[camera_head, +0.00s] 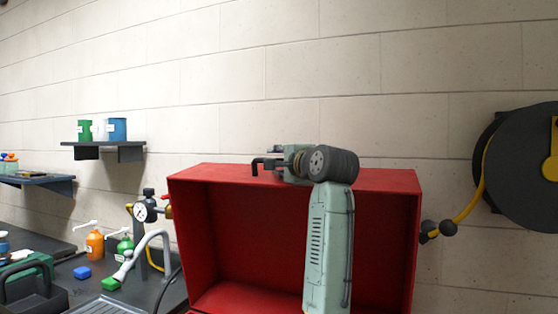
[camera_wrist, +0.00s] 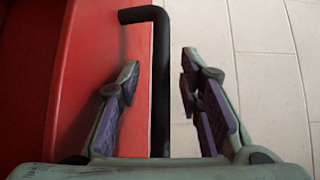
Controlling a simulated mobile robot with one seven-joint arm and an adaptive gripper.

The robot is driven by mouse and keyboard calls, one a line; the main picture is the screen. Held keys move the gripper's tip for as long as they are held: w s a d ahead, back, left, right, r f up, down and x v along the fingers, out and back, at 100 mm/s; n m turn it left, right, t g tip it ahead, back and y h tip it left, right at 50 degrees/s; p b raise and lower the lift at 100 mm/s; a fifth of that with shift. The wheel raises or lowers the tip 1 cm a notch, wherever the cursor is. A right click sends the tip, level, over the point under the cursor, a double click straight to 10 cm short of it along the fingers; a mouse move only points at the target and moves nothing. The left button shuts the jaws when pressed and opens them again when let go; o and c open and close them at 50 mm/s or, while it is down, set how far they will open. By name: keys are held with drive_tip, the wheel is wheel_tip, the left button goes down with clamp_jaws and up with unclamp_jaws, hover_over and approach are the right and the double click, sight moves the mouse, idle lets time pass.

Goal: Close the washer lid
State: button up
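The red washer lid (camera_head: 255,240) stands raised, its hollow inner side facing the head camera. It also shows in the wrist view as a red face (camera_wrist: 95,60) at left. A black bent bar handle (camera_wrist: 160,40) is by the lid in the wrist view, and a bit of it (camera_head: 257,162) shows above the lid's top edge in the head view. My gripper (camera_wrist: 158,78) is open, with one finger on each side of the handle and visible gaps to it.
A pale block wall (camera_head: 300,80) is behind the lid. A black hose reel (camera_head: 520,165) with a yellow hose hangs at right. At left are a pressure gauge (camera_head: 142,210), a grey curved spout (camera_head: 158,236), bottles and wall shelves (camera_head: 100,145). The room above the lid is clear.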

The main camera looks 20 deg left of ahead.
drive_tip(key=shift+c, duration=0.6)
clamp_jaws()
drive_tip(key=shift+f, duration=0.1)
